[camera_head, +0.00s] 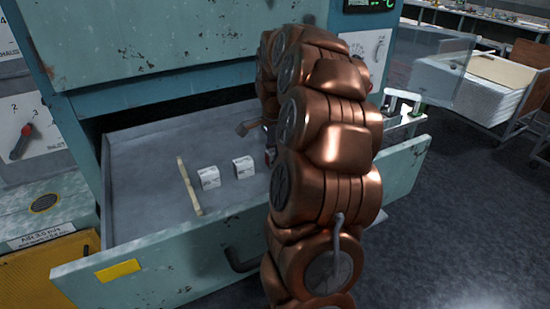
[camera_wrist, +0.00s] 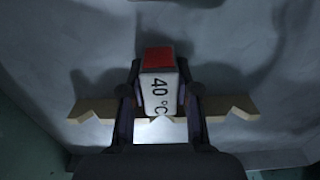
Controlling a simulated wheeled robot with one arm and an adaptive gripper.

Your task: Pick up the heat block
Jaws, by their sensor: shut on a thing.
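A heat block (camera_wrist: 159,93) with a white face marked "40 °C" and a red end is between the two dark fingers of my gripper (camera_wrist: 160,98) in the wrist view. My gripper is shut on it. I cannot tell whether the block touches the drawer floor. Two more white blocks, one left (camera_head: 209,177) and one right (camera_head: 243,167), stand in the open drawer (camera_head: 150,150).
A tan strip (camera_head: 189,186) lies in the drawer left of the white blocks. A notched tan strip (camera_wrist: 95,111) passes behind my gripper in the wrist view. The drawer's front wall (camera_head: 160,262) has a dark handle (camera_head: 240,264). The drawer's left floor is clear.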

